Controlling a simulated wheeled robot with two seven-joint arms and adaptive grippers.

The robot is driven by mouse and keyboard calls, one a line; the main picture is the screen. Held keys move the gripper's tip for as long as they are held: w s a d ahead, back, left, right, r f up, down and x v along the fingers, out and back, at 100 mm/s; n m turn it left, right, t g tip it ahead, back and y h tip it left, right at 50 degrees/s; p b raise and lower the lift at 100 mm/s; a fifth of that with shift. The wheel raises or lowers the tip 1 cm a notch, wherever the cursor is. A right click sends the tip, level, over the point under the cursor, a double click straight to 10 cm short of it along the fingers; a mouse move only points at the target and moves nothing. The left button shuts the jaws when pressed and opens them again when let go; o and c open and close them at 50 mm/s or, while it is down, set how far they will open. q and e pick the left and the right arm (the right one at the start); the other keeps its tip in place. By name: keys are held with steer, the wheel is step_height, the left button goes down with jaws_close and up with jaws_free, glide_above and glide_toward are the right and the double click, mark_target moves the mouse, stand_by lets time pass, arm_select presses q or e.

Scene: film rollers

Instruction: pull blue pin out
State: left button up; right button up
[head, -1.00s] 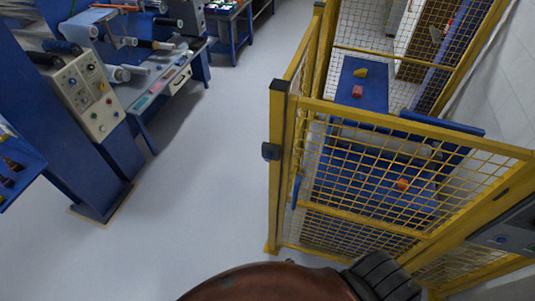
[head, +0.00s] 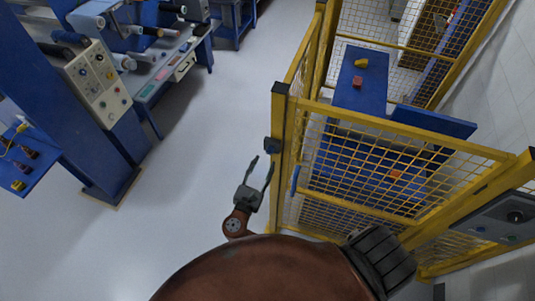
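A slim blue upright piece (head: 295,180), which may be the blue pin, shows at the left edge of the yellow mesh gate, beside the yellow post (head: 279,160). A small dark box (head: 272,144) is fixed on this post above it. My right gripper (head: 262,161) is just left of the post, with its two dark fingers pointing up and spread apart. It holds nothing, and the blue piece is a short way to its right. I cannot tell whether a finger touches the post. My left gripper is not in view.
Behind the mesh fence (head: 400,160) stands a blue table (head: 350,95) with a yellow block (head: 361,63) and a red block (head: 357,82). A grey control box (head: 500,215) is at the right. A blue machine (head: 95,90) stands at the left. The grey floor (head: 190,160) between is clear.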

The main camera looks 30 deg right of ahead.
mark_target(269, 153)
steer(key=shift+p+x, duration=0.5)
steer(key=shift+x, duration=2)
jaws_close()
